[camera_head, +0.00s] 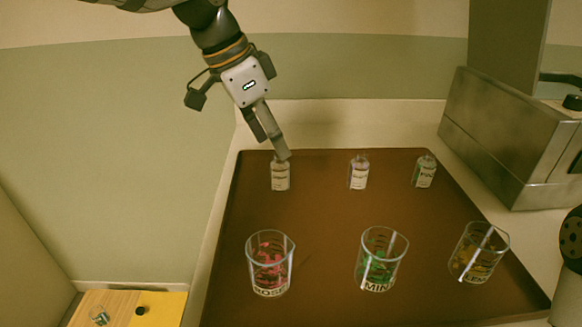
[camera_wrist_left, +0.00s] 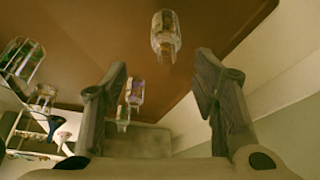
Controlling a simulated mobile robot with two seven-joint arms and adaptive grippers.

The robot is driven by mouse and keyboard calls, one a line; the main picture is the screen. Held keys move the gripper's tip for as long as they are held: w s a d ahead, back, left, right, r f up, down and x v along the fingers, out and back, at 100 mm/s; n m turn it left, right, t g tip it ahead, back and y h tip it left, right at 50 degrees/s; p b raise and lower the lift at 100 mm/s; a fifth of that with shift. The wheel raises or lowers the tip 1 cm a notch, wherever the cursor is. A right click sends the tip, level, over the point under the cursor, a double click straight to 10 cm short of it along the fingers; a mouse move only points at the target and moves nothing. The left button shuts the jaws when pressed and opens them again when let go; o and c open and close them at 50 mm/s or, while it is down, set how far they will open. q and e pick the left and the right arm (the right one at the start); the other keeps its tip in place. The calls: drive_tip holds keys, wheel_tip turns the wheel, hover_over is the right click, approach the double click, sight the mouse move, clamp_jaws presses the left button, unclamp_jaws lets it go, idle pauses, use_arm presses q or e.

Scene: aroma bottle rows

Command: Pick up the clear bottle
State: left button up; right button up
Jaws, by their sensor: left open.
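The clear bottle (camera_head: 281,174), with a pale label, stands at the back left of the brown tray (camera_head: 325,212). My left gripper (camera_head: 272,148) points down at it from above, and one finger overlaps its top in the head view. In the left wrist view the gripper (camera_wrist_left: 162,64) is open, and the bottle (camera_wrist_left: 165,36) shows beyond the fingertips, apart from them. A bottle with a purplish tint (camera_head: 358,172) and a green-tinted bottle (camera_head: 425,171) stand to its right in the same row.
Three glass beakers stand in front: one with pink bits (camera_head: 270,264), one with green bits (camera_head: 380,259), one with amber bits (camera_head: 479,252). A metal machine (camera_head: 500,135) stands at the back right. The tray between the rows is clear.

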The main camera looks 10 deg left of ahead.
sight(287, 171)
use_arm(q)
drive_tip(key=x, duration=0.6)
drive_tip(key=a+x, duration=0.1)
drive_tip(key=x, duration=0.2)
drive_tip(key=shift+w+f, duration=0.2)
drive_tip(key=c, duration=1.3)
